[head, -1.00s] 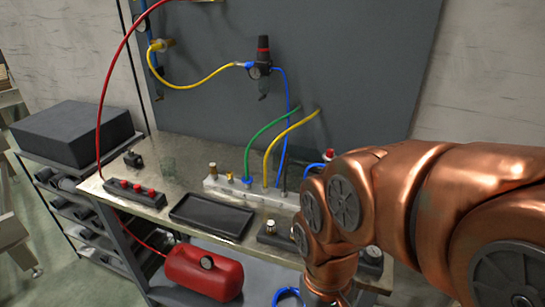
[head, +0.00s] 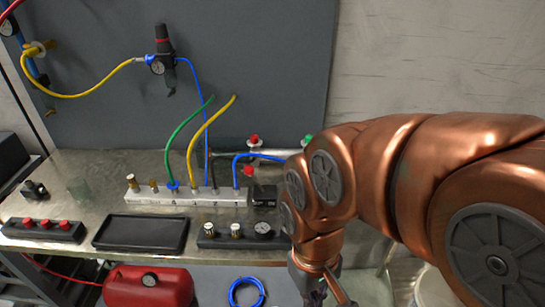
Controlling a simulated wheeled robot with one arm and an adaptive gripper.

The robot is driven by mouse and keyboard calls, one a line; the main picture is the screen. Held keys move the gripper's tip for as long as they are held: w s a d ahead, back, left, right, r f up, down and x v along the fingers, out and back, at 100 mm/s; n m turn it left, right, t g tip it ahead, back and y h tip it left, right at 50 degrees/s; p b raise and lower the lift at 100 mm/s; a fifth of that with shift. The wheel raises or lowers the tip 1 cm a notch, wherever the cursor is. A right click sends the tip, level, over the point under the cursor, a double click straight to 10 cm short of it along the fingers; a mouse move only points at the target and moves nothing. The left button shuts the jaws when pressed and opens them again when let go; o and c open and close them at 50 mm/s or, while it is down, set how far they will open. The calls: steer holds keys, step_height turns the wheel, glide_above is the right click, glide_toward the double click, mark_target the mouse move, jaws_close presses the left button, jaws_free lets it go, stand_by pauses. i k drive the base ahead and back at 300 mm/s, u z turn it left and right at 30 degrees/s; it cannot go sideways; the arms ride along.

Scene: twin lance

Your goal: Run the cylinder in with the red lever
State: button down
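A silver cylinder (head: 275,153) lies at the back of the bench, partly hidden by my arm at its right. A red-topped fitting (head: 254,140) and a green-topped fitting (head: 307,140) stand on or by it. A red knob or lever (head: 248,171) stands above a black valve block (head: 263,195) at the right end of the white manifold (head: 185,197); I cannot tell its exact shape. My gripper (head: 322,294) points down at the bottom edge of the view, in front of the bench and apart from the lever. Its fingertips are cut off, so its opening is unclear.
A black tray (head: 140,233), a gauge block (head: 235,238) and a red-button strip (head: 43,229) line the bench front. Green, yellow and blue hoses rise from the manifold. A red tank (head: 148,288) and a coiled blue hose (head: 246,292) are below.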

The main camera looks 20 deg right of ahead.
mark_target(249, 169)
steer(key=z, duration=0.05)
steer(key=k, duration=1.1)
steer(key=u, duration=0.9)
steer(key=i, duration=1.5)
steer(key=z, duration=0.45)
